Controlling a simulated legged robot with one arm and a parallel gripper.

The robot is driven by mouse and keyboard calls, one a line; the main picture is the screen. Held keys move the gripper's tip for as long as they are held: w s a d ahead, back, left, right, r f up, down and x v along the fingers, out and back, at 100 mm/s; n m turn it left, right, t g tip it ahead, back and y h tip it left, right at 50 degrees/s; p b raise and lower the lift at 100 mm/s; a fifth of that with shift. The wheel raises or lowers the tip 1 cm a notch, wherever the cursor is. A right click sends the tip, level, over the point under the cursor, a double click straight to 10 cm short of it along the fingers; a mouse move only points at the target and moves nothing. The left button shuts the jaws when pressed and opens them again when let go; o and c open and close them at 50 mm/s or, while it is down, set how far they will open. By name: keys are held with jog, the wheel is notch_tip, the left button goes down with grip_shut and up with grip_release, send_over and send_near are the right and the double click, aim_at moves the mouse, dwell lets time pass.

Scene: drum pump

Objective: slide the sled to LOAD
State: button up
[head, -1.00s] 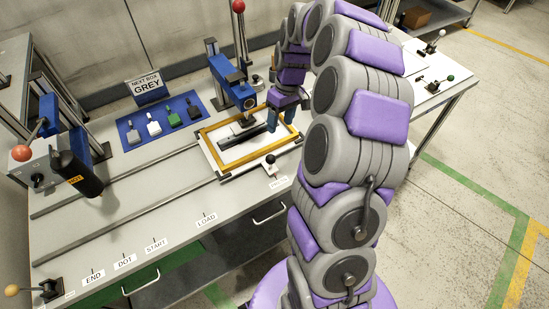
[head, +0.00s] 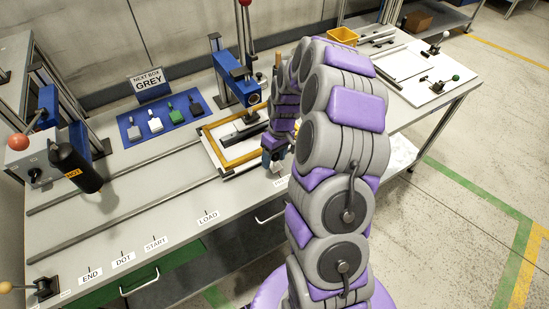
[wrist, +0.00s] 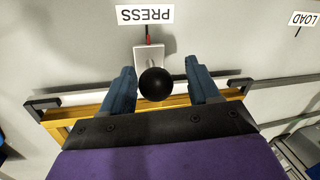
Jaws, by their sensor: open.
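The sled, a white plate with a yellow wooden frame (head: 243,159), sits on the two bench rails under the blue press. In the wrist view its frame (wrist: 92,104) runs behind my fingers. Its black ball knob (wrist: 156,84) stands on a small white block in front of the PRESS label (wrist: 145,14). My gripper (wrist: 159,74) is open, with one blue finger on each side of the knob; contact cannot be told. In the head view my gripper (head: 276,155) covers the knob. The LOAD label (head: 207,217) lies on the front bench strip, left of the sled.
The blue press (head: 238,78) stands behind the sled. The rails (head: 120,217) run clear to the left, past the START label (head: 156,244). A black HOT cylinder (head: 77,167) stands at the left. Several tools lie on a blue mat (head: 181,113) at the back.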

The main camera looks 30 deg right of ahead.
jog(key=shift+f, duration=0.15)
jog(key=shift+d, duration=0.45)
jog(key=shift+c, duration=1.4)
jog(key=shift+a, duration=0.3)
jog(key=c, duration=0.4)
jog(key=shift+d, duration=0.1)
grip_shut()
